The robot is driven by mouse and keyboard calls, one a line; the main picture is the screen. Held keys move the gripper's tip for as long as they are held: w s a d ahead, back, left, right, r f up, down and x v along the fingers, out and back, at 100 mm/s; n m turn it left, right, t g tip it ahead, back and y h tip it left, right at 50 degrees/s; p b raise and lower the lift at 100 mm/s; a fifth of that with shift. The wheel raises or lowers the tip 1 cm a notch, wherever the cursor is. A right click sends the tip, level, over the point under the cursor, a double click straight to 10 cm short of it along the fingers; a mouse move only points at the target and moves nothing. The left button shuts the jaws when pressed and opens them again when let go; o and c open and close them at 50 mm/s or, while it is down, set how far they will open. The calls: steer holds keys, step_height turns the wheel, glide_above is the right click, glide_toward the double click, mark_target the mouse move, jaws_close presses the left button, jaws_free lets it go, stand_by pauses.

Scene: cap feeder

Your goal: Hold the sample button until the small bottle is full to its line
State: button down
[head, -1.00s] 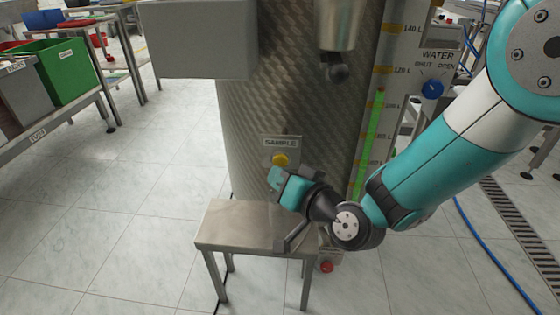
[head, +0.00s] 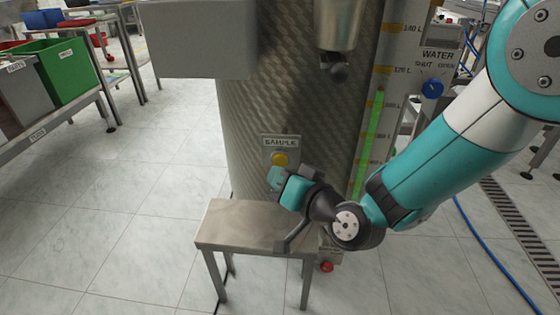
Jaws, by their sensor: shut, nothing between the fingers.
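The yellow sample button (head: 280,159) sits on a small grey plate under the SAMPLE label (head: 281,142), low on the front of the large metal tank (head: 300,100). My gripper (head: 274,178) is shut and empty. Its fingertips are just below the button in the picture; I cannot tell whether they touch it. I cannot make out the small bottle; my gripper and wrist cover part of the area above the small metal stand (head: 235,222).
A level gauge (head: 372,130) with a green column runs up the tank's right side. A blue WATER knob (head: 432,89) is at the upper right. A green bin (head: 65,70) stands on a bench at left. A blue hose (head: 490,250) lies on the floor at right.

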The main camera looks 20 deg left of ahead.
steer(key=shift+w, duration=0.15)
stand_by(0.7)
steer(key=shift+w+a, duration=0.1)
steer(key=shift+w, duration=0.15)
steer(key=shift+w+a, duration=0.1)
steer(key=shift+w, duration=0.35)
stand_by(6.5)
